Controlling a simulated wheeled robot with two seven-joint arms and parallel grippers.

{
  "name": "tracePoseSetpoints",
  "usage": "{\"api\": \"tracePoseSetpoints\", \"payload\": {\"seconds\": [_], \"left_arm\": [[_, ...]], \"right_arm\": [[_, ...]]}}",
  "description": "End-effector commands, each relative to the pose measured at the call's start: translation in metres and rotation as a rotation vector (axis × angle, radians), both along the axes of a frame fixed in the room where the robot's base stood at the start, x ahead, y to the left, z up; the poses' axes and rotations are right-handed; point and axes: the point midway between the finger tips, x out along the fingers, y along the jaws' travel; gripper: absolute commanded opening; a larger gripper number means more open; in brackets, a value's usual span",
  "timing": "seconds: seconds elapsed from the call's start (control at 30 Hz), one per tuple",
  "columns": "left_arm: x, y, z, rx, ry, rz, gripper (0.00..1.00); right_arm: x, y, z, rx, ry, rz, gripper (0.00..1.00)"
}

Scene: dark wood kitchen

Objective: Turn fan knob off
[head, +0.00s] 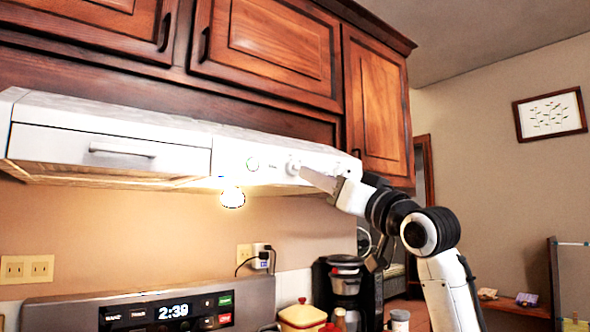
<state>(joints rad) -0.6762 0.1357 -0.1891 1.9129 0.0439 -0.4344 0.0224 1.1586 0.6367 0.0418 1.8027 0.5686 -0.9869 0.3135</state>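The white range hood (110,118) runs under the wooden cabinets. The labels are too small to read. My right gripper (307,174) comes in from the right, with its fingertips at the white knob. I cannot tell whether they touch it or are just in front of it. The fingers show edge-on, so their opening is hidden. My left gripper is not in view.
A lit lamp (232,198) glows under the hood. Below stand a stove panel (150,310) reading 2:39, a yellow container (302,317) and a coffee maker (345,285). Wooden cabinets (265,45) hang right above the hood. The space in front of the hood's left part is clear.

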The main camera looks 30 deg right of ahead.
Motion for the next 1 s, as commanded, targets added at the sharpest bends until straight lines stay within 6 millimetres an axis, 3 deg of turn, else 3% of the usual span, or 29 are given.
{"api": "tracePoseSetpoints", "payload": {"seconds": [0.17, 0.4, 0.6, 0.83, 0.87, 1.0], "left_arm": [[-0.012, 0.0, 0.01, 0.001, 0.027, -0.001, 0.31], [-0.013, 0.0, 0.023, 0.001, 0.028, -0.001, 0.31], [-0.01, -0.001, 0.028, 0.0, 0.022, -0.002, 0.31], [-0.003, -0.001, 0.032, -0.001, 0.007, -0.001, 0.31], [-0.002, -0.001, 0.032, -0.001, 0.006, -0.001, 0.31], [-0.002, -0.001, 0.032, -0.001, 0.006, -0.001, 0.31]], "right_arm": [[0.033, 0.001, 0.017, 0.001, 0.002, 0.002, 0.45], [0.067, 0.0, 0.03, 0.001, 0.001, 0.001, 0.45], [0.079, 0.001, 0.032, -0.002, 0.001, -0.001, 0.45], [0.079, 0.001, 0.032, -0.002, 0.0, -0.001, 0.45], [0.079, 0.001, 0.032, -0.002, 0.0, -0.001, 0.43], [0.079, 0.001, 0.032, -0.002, 0.0, -0.001, 0.2]]}}
